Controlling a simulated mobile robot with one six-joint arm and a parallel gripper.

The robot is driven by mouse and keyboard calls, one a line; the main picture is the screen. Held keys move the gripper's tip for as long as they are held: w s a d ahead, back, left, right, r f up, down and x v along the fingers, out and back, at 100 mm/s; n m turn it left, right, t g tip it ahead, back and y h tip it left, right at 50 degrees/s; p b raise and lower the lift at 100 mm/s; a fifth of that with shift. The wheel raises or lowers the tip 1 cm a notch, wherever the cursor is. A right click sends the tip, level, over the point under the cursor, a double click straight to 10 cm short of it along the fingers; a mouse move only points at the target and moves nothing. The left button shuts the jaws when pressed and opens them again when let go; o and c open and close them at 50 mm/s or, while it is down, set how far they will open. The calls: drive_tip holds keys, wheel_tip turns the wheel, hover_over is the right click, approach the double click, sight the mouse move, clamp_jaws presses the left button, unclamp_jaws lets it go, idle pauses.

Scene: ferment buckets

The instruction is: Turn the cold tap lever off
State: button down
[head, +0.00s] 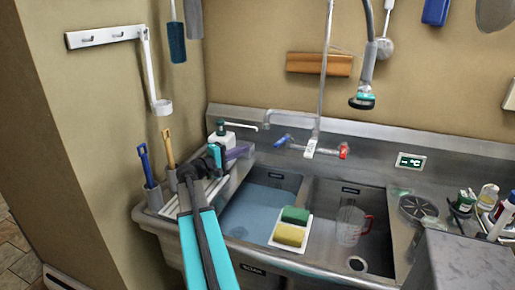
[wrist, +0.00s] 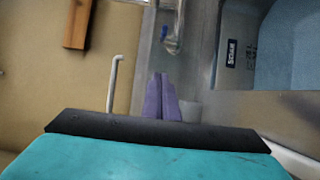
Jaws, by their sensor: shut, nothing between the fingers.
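The blue cold tap lever (head: 281,140) is on the left end of the wall-mounted tap (head: 310,147), above the back of the sink. It points up and to the left in the head view. In the wrist view a small blue part, likely this lever (wrist: 165,32), shows beyond the fingertips. The red lever (head: 343,151) is on the tap's right end. My gripper (head: 246,151) is left of the blue lever and apart from it. Its purple fingers (wrist: 162,85) are together with nothing between them.
A thin spout (head: 250,126) reaches left above my gripper; a white bottle (head: 221,137) stands behind it. The left basin (head: 262,205) holds bluish water. A sponge tray (head: 290,228) sits on the divider, and a clear jug (head: 350,226) stands in the right basin. A spray head (head: 362,100) hangs above.

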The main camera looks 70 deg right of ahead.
sight(282, 140)
drive_tip(key=s+d+p, duration=0.4)
drive_tip(key=s+d, duration=0.3)
drive_tip(key=d, duration=0.1)
drive_tip(key=shift+s, duration=0.4)
idle(0.4)
drive_tip(key=shift+s, duration=0.1)
